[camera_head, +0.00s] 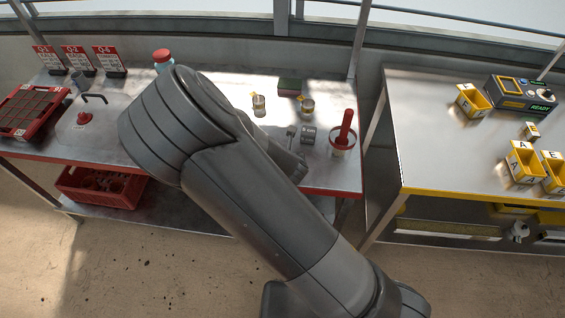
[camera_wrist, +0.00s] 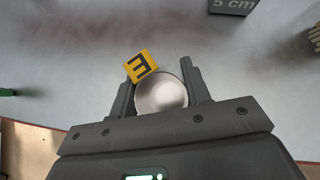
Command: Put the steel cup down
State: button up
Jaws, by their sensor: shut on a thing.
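In the wrist view the steel cup (camera_wrist: 161,95) shows as a round, pale metal bowl seen from above. A yellow tag (camera_wrist: 140,66) with a black letter stands at its rim. My gripper (camera_wrist: 157,78) is shut on the cup, one finger on each side. Grey bench top lies beneath; I cannot tell whether the cup touches it. In the head view my arm hides most of the gripper and the held cup. Two other small cups with yellow tags, a left one (camera_head: 259,107) and a right one (camera_head: 307,108), stand on the steel bench (camera_head: 225,88).
A grey block marked 5 cm (camera_wrist: 232,5) lies near the gripper. A red seed tray (camera_head: 27,111) is far left. A second bench (camera_head: 425,130) stands right, across a gap.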

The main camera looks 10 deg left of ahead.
jog(key=shift+c, duration=0.6)
jog(key=shift+r, duration=0.8)
jog(key=r, duration=0.1)
jog(key=d+r, duration=0.1)
jog(key=r, duration=0.1)
jog(key=shift+d+r, duration=0.15)
jog(key=d+r, duration=0.2)
jog(key=d, duration=0.1)
jog(key=s+d+r, duration=0.1)
jog(key=d+r, duration=0.1)
jog(key=d, duration=0.2)
jog(key=d+r, duration=0.2)
jog(key=d, duration=0.1)
jog(key=shift+s+d, duration=0.15)
jog(key=shift+s, duration=0.05)
jog(key=shift+r, duration=0.1)
